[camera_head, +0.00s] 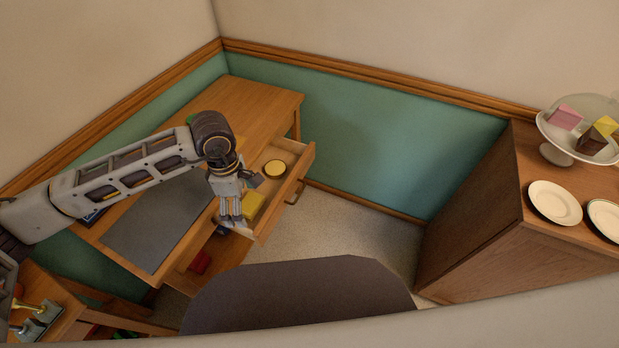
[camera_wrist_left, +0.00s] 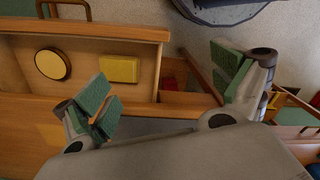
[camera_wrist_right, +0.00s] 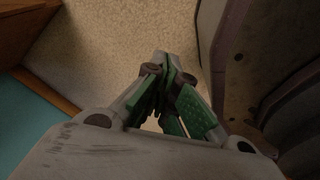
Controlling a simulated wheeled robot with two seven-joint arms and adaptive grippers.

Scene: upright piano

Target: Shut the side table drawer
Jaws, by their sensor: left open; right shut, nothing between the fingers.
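The wooden drawer (camera_head: 280,200) is pulled out from the wooden table (camera_head: 255,98); its front has a metal handle (camera_head: 296,193). In the left wrist view the drawer front (camera_wrist_left: 95,30) is at the top. A yellow-topped round object (camera_head: 275,168) and a yellow block (camera_head: 253,205) lie inside. My left gripper (camera_head: 231,218) is open and empty over the near side of the drawer. In the left wrist view its fingers (camera_wrist_left: 168,92) are spread, one over the table edge and one beyond the drawer's side. My right gripper (camera_wrist_right: 168,85) is shut and empty above the floor.
A dark grey mat (camera_head: 155,230) lies on the table. A red object (camera_head: 200,262) sits lower, beneath the drawer. A dark rounded chair-like shape (camera_head: 300,295) stands in front. A wooden cabinet (camera_head: 475,225) with plates (camera_head: 554,203) is at right. Carpet (camera_head: 345,230) lies clear between.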

